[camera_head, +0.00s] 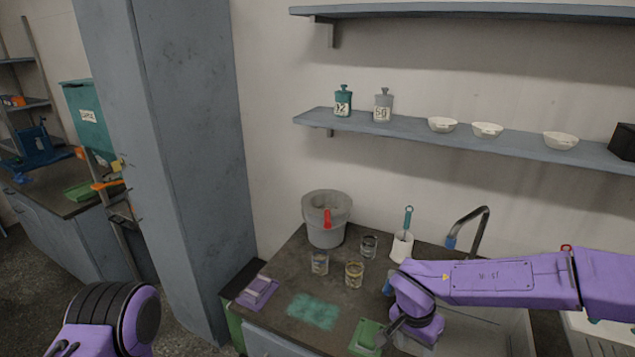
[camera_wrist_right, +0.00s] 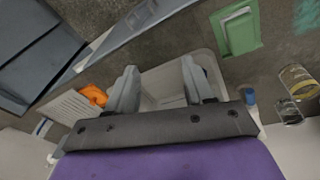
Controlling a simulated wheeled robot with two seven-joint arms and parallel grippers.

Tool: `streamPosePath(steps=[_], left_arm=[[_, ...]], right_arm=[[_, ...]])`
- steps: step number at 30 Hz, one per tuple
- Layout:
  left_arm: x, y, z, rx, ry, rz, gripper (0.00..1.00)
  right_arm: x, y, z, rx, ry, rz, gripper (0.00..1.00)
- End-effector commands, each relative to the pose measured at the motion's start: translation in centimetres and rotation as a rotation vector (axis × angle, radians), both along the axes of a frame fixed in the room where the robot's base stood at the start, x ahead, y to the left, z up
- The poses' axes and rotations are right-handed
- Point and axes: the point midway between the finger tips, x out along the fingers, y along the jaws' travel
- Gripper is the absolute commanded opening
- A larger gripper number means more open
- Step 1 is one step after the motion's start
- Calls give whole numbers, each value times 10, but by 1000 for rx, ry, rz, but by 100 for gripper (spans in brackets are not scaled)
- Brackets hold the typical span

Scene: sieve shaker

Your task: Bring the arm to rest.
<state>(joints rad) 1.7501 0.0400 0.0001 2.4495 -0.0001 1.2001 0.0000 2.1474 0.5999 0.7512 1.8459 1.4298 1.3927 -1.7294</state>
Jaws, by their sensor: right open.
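My right arm (camera_head: 500,284) is purple and reaches in from the right over the counter and sink area. Its gripper (camera_head: 384,336) hangs low near the counter's front, beside a green tray (camera_head: 366,335), partly hidden by its own wrist. In the right wrist view the gripper (camera_wrist_right: 158,88) is open, two grey fingers apart with nothing between them. A pale square container (camera_wrist_right: 208,58) lies beyond and below the fingers. My left arm (camera_head: 110,318) shows only as a purple and black part at lower left; its gripper is out of view.
A grey bucket (camera_head: 327,218), several glasses (camera_head: 354,274), a white brush holder (camera_head: 402,246) and a faucet (camera_head: 484,215) stand near the right arm. A purple pad (camera_head: 256,292) and green patch (camera_head: 313,311) lie at left. A shelf (camera_head: 470,142) with bottles and bowls hangs above.

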Motion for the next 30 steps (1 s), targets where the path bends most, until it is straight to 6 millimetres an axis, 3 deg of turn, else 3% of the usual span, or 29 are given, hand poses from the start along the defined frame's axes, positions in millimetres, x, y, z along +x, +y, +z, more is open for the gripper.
streamPosePath(steps=[6, 8, 11, 14, 16, 18, 21, 25, 30], left_arm=[[0, 0, -2, -1, 1, 0, 54], [0, 0, -6, -1, 1, 0, 54], [0, 0, -18, -1, 1, 0, 54], [0, 0, -41, -1, 1, 0, 54], [-1, 0, -60, -1, 1, 0, 54], [-1, 0, -76, -1, 1, 0, 54], [-1, 0, -96, -1, 1, 0, 54], [-1, 0, -113, -1, 1, 0, 54], [-1, 0, -118, -1, 1, 0, 54]], right_arm=[[2, -19, -22, -106, -174, -174, 52], [-1, -25, -38, -142, -238, -214, 52], [-15, -35, -80, -197, -363, -253, 52], [-54, -44, -150, -205, -481, -222, 52], [-97, -49, -201, -162, -508, -157, 52], [-144, -54, -241, -115, -474, -75, 52], [-207, -67, -280, -86, -367, 70, 52], [-259, -89, -305, -122, -243, 211, 52], [-275, -96, -315, -136, -202, 238, 52]])
